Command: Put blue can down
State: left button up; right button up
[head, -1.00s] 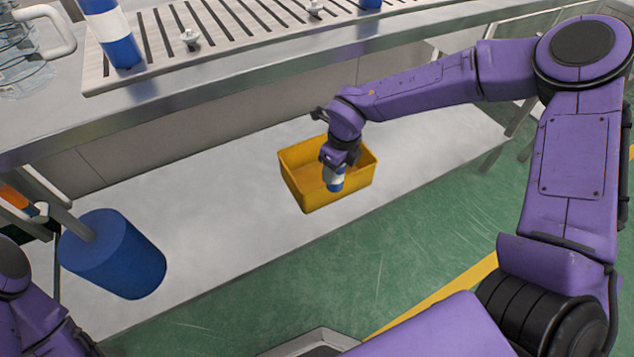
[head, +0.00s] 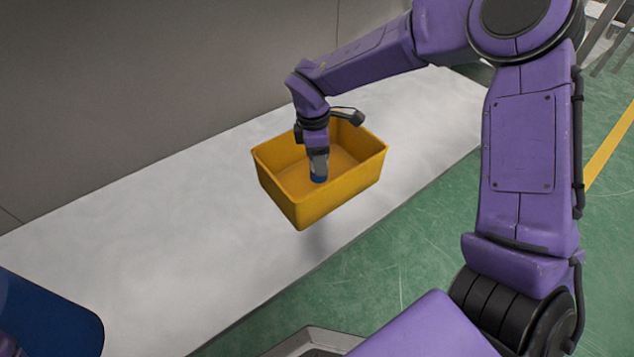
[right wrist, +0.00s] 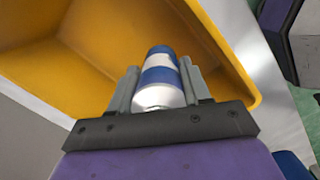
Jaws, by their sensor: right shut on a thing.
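The blue can (head: 318,178), with blue and white bands, is held by my right gripper (head: 317,158). In the right wrist view the can (right wrist: 160,72) sits between the two grey fingers of the right gripper (right wrist: 158,88), which are shut on it. The can points down inside the yellow bin (head: 318,208), which also fills much of the right wrist view (right wrist: 75,70). The can's lower end shows blue in the head view. I cannot tell whether it touches the bin's floor. My left gripper is not in view.
The bin stands on a pale grey shelf (head: 160,205), near its front edge. The green floor (head: 420,235) lies in front. No other object shows inside the bin.

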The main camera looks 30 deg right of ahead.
aim_at(315, 178)
jog(key=shift+w+f, duration=0.1)
jog(key=shift+f, duration=0.7)
jog(key=shift+a+f+b, duration=0.15)
jog(key=shift+f+b, duration=0.2)
jog(key=shift+f, duration=0.05)
notch_tip(315, 178, down, 4)
jog(key=shift+f+b, duration=0.1)
jog(key=shift+b, duration=1.05)
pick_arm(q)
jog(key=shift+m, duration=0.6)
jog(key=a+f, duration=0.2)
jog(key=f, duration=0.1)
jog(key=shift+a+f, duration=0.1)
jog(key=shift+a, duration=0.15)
pick_arm(e)
jog(key=shift+f, duration=0.1)
jog(key=o, duration=1.1)
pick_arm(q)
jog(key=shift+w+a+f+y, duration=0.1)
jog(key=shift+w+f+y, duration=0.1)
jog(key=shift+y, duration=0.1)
